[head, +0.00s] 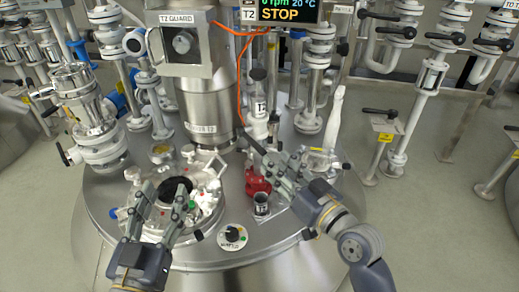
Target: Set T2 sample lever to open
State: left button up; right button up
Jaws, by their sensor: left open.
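The T2 sampling column (259,110), with a T2 label, stands on the steel vessel lid under the T2 display (289,10). A red valve body (257,182) sits below it, above a small dark-topped sample container (261,205). My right gripper (272,158) reaches in from the right beside the red body. A dark bar shape slants up-left there; I cannot tell lever from finger, nor whether the jaws are shut. My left gripper (163,205) is open and empty, its fingers in front of the round lid port (177,187).
A round knob (232,237) is on the lid's front. The T2 GUARD box (183,42) and mixer column rise behind. Pipes with black-handled valves (379,112) line the right side. Floor at far right is partly clear.

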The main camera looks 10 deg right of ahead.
aim_at(259, 146)
jog(key=b+x, duration=0.1)
jog(key=x, duration=0.6)
pick_arm(q)
notch_tip(259, 146, up, 6)
jog(key=s+t+h, duration=0.1)
jog(key=s+t, duration=0.1)
jog(key=t, duration=0.2)
jog(key=shift+s+r, duration=0.15)
jog(key=shift+r, duration=0.05)
pick_arm(e)
jog(key=shift+w+a, duration=0.3)
jog(key=shift+w, duration=0.25)
pick_arm(q)
jog(key=shift+d, duration=0.15)
pick_arm(e)
jog(key=shift+c, duration=0.6)
grip_shut()
